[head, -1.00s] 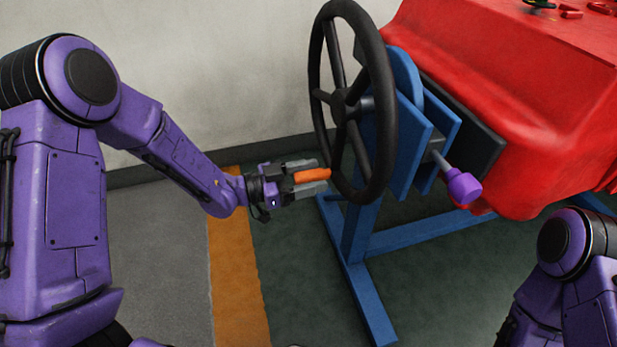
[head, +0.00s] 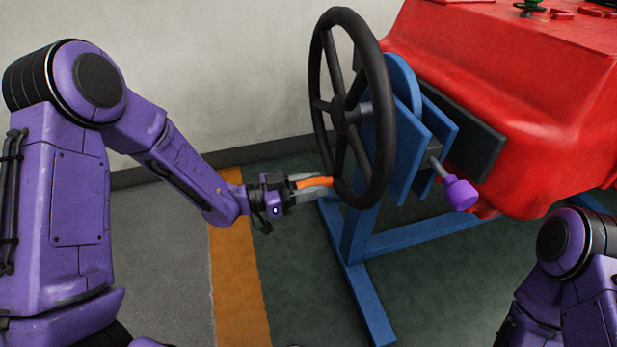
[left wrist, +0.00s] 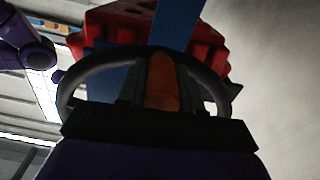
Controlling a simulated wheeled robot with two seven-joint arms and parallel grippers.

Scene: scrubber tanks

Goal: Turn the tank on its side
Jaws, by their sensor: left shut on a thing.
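The red tank (head: 500,90) is held in a blue stand (head: 362,240) at the upper right; its right part is cut off. A black handwheel (head: 378,110) faces left on the stand. An orange handle (head: 313,182) sticks out from the wheel's lower rim. My left gripper (head: 328,182) is shut on this handle, with its fingers close on both sides. The left wrist view shows the orange handle (left wrist: 162,82) between the dark fingers, with the wheel rim around it and the red tank (left wrist: 112,22) behind. My right gripper is out of view.
A purple knob (head: 459,193) on a grey pin sticks out of the stand's bracket below the tank. A pale wall (head: 200,70) stands behind. An orange floor stripe (head: 238,260) runs left of the stand. The floor between the stripe and the stand is clear.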

